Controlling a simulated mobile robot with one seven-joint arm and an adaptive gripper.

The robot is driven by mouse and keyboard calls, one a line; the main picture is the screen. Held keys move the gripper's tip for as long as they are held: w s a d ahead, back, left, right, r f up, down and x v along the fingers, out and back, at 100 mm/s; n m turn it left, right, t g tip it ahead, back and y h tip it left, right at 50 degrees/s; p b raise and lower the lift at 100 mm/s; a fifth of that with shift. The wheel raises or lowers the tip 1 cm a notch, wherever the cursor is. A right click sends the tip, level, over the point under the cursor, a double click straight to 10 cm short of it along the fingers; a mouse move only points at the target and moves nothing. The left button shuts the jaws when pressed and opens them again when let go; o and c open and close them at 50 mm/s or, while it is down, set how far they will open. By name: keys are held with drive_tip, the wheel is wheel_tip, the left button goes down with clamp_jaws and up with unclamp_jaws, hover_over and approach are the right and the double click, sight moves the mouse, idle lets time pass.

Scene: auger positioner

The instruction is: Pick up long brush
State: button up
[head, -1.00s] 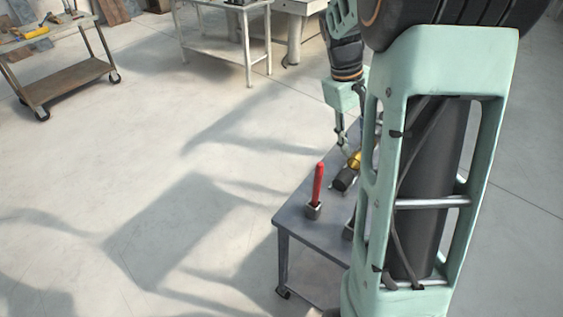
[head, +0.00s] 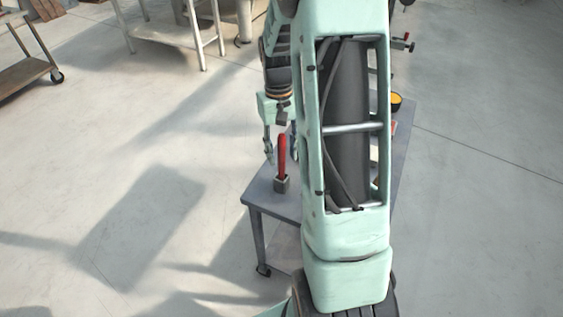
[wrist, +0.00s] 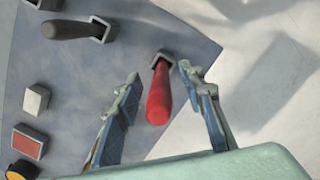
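A red handle (head: 282,158) stands upright in a small grey square holder (head: 281,184) near a corner of the grey table (head: 262,196). It also shows in the wrist view (wrist: 159,98), with its end towards the camera. I cannot tell whether it is the long brush, since its lower part is hidden in the holder. A dark brown handle (wrist: 72,29) sits in another square holder at the wrist view's upper left. My gripper (wrist: 160,75) is open, one finger on each side of the red handle, with gaps showing. In the head view, my gripper (head: 281,153) is by the red handle.
A pale block (wrist: 36,100), a red block (wrist: 29,142) and a round yellow-and-black item (wrist: 20,170) line the table at the wrist view's left. My arm hides much of the table in the head view. The floor left of the table is clear.

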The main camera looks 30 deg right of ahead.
sight(282, 164)
wheel_tip(282, 164, down, 2)
drive_tip(key=shift+s+f, duration=0.15)
drive_tip(key=shift+f, duration=0.05)
clamp_jaws()
drive_tip(key=shift+r, duration=0.1)
